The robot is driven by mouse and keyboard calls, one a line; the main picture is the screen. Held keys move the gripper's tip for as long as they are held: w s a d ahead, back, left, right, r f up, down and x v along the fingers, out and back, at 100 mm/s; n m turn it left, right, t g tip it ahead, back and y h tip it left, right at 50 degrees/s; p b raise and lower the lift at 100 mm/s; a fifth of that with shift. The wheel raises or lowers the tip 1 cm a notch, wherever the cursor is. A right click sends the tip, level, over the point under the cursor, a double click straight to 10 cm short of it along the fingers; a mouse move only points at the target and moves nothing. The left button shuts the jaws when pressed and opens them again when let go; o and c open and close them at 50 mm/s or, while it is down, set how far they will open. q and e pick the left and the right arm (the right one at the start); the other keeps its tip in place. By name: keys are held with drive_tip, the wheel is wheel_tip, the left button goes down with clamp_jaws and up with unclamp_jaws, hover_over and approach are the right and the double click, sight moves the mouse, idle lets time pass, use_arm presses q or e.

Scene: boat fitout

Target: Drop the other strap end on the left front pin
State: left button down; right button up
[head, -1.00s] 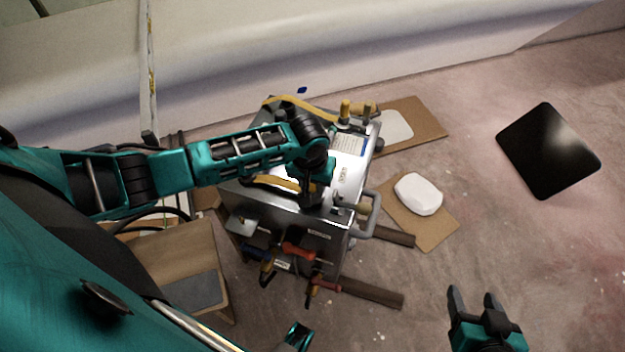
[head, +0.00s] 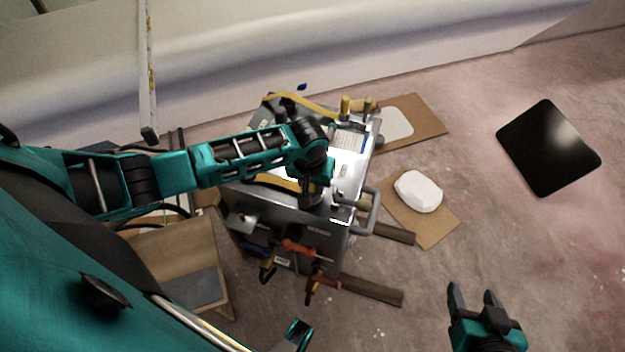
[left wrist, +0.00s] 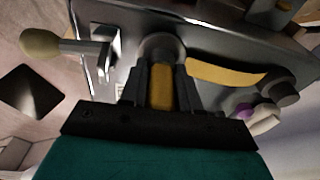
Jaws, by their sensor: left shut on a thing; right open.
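My left gripper (head: 312,196) is over the near side of the metal box (head: 285,212), shut on a yellow strap (head: 278,182). In the left wrist view the strap end shows between the fingers (left wrist: 160,84), and more strap (left wrist: 225,75) runs right. A round grey pin-like post (left wrist: 162,46) lies just past the fingertips; I cannot tell whether the strap end touches or surrounds it. The arm hides this spot in the head view. A second yellow strap (head: 300,98) lies along the box's far side. My right gripper (head: 474,300) is open and empty over the floor.
A grey handle (head: 369,212) sticks out from the box's right side. Screwdrivers (head: 300,247) hang on its front. A white block (head: 418,191) lies on cardboard to the right, with a black panel (head: 547,148) beyond.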

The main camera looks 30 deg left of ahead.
idle(0.3)
use_arm(q)
drive_tip(key=shift+c, duration=0.8)
unclamp_jaws()
drive_tip(key=shift+d, duration=0.2)
drive_tip(key=shift+r+p, duration=0.65)
drive_tip(key=shift+p, duration=0.15)
wheel_tip(320, 180, up, 3)
drive_tip(key=p, duration=0.3)
drive_tip(key=shift+w+d+f, duration=0.1)
wheel_tip(320, 180, up, 2)
drive_tip(key=p, duration=0.2)
drive_tip(key=shift+p, duration=0.3)
drive_tip(key=shift+a+r+p, duration=0.15)
drive_tip(key=shift+r+p, duration=0.2)
drive_tip(key=shift+r, duration=0.25)
drive_tip(key=shift+a+r+p, duration=0.15)
drive_tip(key=shift+r+p, duration=0.2)
drive_tip(key=shift+r, duration=0.25)
use_arm(e)
wheel_tip(320, 180, up, 6)
drive_tip(key=d, duration=0.1)
drive_tip(key=shift+s+d+h, duration=0.3)
drive_tip(key=shift+s+h, duration=0.1)
drive_tip(key=shift+s, duration=0.05)
